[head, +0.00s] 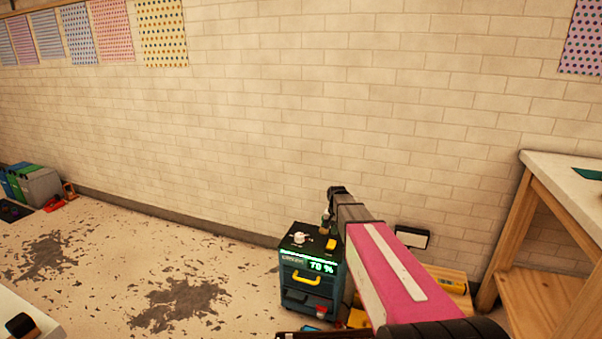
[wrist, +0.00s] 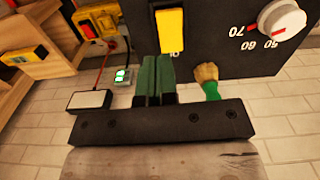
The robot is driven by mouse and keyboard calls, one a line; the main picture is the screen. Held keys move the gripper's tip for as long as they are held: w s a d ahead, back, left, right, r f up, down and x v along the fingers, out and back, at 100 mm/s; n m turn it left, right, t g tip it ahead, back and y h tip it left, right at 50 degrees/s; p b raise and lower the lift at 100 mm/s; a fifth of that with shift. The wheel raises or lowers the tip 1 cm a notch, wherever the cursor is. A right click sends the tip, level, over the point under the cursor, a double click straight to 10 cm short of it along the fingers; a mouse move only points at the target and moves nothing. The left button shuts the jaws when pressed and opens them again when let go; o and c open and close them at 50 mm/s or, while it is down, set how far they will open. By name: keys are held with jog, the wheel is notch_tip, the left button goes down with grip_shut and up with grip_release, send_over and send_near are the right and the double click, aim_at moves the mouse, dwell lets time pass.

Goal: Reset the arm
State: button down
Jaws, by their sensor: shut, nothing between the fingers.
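My arm, with a pink link and dark grey joints (head: 385,270), reaches up from the lower right in the head view. In that view its end is near the top of a dark machine, and I cannot make out the fingers. In the wrist view my gripper (wrist: 153,75) has its green fingers pressed together with nothing between them. The machine (head: 310,275) has a white knob on top and a lit display that seems to read 70 %.
A numbered white dial (wrist: 282,20) is on the panel. A small tan-and-green object (wrist: 208,80) is right of the fingers. A white-topped box (wrist: 89,100) and wooden shelving (wrist: 35,50) lie left. A wooden workbench (head: 560,180) stands right in the head view. Floor at left is mostly clear.

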jog(key=s+r+n, duration=0.1)
jog(key=s+n, duration=0.3)
jog(key=s, duration=2.1)
jog(key=shift+s+r, duration=0.35)
jog(key=shift+s, duration=0.05)
jog(key=w+n+t, duration=0.2)
jog(key=w, duration=2.7)
jog(key=shift+w+f, duration=0.2)
jog(key=shift+f, duration=2.95)
jog(key=shift+f, duration=1.05)
jog(key=shift+r, duration=3.5)
